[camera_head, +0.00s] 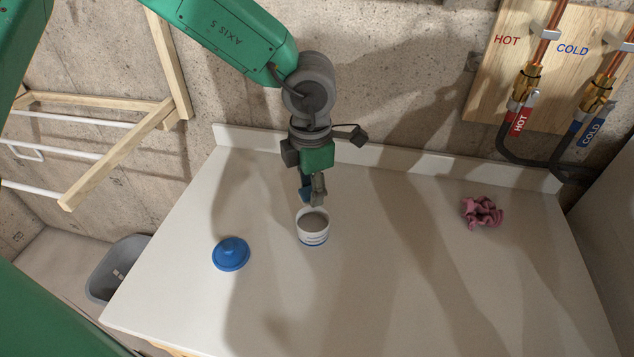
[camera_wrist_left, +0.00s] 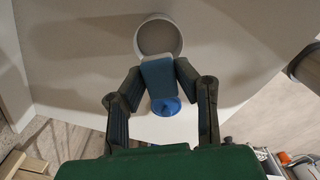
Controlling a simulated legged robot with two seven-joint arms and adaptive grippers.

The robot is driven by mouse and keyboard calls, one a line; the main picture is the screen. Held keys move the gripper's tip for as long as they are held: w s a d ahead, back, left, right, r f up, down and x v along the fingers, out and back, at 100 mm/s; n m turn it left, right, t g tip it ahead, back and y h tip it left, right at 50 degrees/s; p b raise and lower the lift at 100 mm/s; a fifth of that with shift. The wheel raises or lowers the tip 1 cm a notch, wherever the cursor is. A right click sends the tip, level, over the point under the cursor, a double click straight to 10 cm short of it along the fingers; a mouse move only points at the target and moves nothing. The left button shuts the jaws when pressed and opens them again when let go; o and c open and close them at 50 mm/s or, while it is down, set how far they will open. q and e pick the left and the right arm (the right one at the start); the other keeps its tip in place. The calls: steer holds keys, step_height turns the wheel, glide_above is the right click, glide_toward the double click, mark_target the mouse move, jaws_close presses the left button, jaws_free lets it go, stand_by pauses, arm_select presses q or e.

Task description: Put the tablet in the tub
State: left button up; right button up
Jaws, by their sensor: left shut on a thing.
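The tub (camera_head: 314,240) is a white, open-topped round container with blue marking, upright on the white table. In the left wrist view the tub (camera_wrist_left: 178,38) shows its round rim and grey inside. My left gripper (camera_head: 313,190) points down just behind the tub's rim in the head view. It is shut on the tablet (camera_head: 305,194), a small dark blue block. In the left wrist view the tablet (camera_wrist_left: 158,77) sits between both fingertips and overlaps the near edge of the tub's rim. I cannot tell how high it is above the rim. My right gripper is not in view.
A blue knobbed lid (camera_head: 231,254) lies left of the tub. A crumpled pink cloth (camera_head: 482,212) lies at the right on the white table (camera_head: 400,290). A grey bin (camera_head: 118,268) stands beside the table at the left. The table front is clear. Hot and cold pipes (camera_head: 525,85) hang behind.

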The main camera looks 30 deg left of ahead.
mark_target(313, 225)
arm_select(q)
steer(key=shift+w+f+b, duration=0.2)
steer(key=shift+f+b, duration=0.3)
steer(key=shift+f, duration=0.05)
steer(key=shift+w+f+b, duration=0.2)
steer(key=shift+f+b, duration=0.25)
steer(key=shift+f, duration=0.1)
steer(key=f+b, duration=0.1)
steer(key=b, duration=0.1)
steer(key=shift+s+f+b, duration=0.15)
steer(key=shift+f+b, duration=0.2)
steer(key=shift+f, duration=0.05)
steer(key=shift+f+b, duration=0.3)
steer(key=shift+f, duration=1)
steer(key=o, duration=1)
steer(key=shift+o, duration=0.2)
steer(key=shift+r+p, duration=4.1)
steer(key=shift+p, duration=0.55)
